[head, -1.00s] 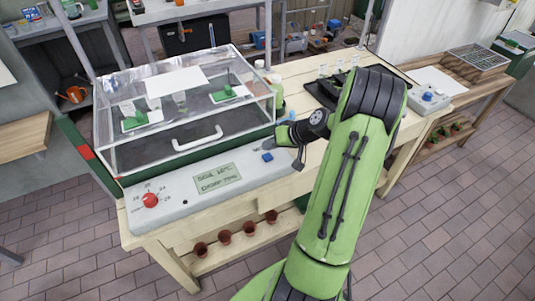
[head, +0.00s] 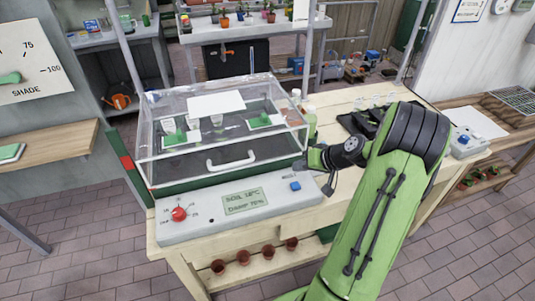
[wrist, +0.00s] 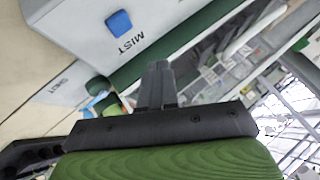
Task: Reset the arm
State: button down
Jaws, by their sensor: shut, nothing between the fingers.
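My green arm (head: 385,200) reaches up from the bottom of the head view and bends at a black joint. Its wrist (head: 350,150) points left, to the right front corner of a clear-lidded propagator case (head: 225,120). My gripper (wrist: 157,70) shows in the wrist view as two dark fingers pressed together, empty. The blue button (wrist: 118,22) beside the word MIST lies up and left of the fingertips there. The same blue button (head: 295,186) sits on the grey panel in the head view, just left of and below the wrist. My fingers are hard to make out in the head view.
The panel (head: 240,205) also bears a red knob (head: 179,214) and a small display. A black tray (head: 362,125) and bottles stand on the bench behind my arm. Flowerpots (head: 243,257) sit on the low shelf. The tiled floor (head: 480,260) at right is open.

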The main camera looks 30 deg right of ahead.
jog(key=s+a+r+n+g+h, duration=0.1)
jog(key=s+a+r+n+g, duration=0.1)
jog(key=a+r, duration=0.6)
jog(key=s+a+r+n+g+h, duration=0.15)
jog(key=a+r, duration=0.35)
jog(key=a, duration=0.6)
jog(key=s+a+r+n, duration=0.1)
jog(key=s+a, duration=0.3)
jog(key=s, duration=0.4)
jog(key=s+a+r+p, duration=0.1)
jog(key=s+a+r, duration=0.2)
jog(key=s, duration=0.4)
jog(key=shift+s+a+n, duration=0.35)
jog(key=shift+t+h, duration=0.25)
